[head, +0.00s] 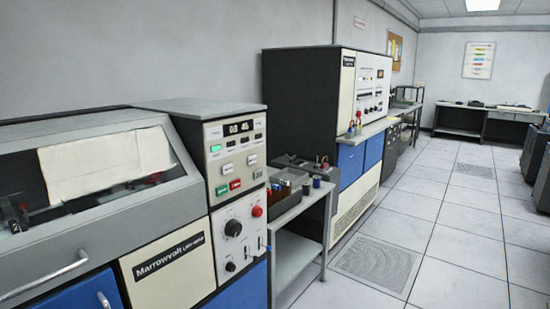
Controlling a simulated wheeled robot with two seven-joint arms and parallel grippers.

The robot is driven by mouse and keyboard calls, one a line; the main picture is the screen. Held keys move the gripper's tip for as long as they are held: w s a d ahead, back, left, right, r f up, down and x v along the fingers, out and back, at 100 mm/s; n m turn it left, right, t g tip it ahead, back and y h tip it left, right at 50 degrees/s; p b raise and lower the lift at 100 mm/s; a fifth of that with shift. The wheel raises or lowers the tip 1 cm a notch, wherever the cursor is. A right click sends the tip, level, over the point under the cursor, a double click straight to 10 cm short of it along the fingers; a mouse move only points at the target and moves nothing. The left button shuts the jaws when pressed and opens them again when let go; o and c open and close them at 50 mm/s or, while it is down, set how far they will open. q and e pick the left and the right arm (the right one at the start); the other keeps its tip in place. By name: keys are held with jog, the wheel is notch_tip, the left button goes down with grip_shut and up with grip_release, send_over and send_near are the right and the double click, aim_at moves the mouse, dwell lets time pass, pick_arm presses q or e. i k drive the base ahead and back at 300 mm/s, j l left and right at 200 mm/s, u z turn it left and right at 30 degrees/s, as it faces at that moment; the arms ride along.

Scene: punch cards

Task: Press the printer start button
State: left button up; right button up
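The printer (165,262) fills the left side of the head view. It is a grey and cream cabinet labelled Marrowvolt, with a sheet of paper (105,163) behind its sloped window. Its upright control panel (214,160) faces right of centre and carries a lit digital display (238,127). Low on this panel are a green button (222,190) and a red button (235,184) side by side. Small green indicators sit above them. The lettering by the buttons is too small to read. Neither of my grippers is in view.
Below the panel are a black knob (233,228) and a round red button (257,211). A small grey table (296,262) with equipment stands right of the printer. A tall Marrowvolt cabinet (300,95) stands beyond it. The tiled floor (440,210) at right is open.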

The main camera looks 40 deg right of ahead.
aim_at(222, 190)
jog(key=z, duration=1)
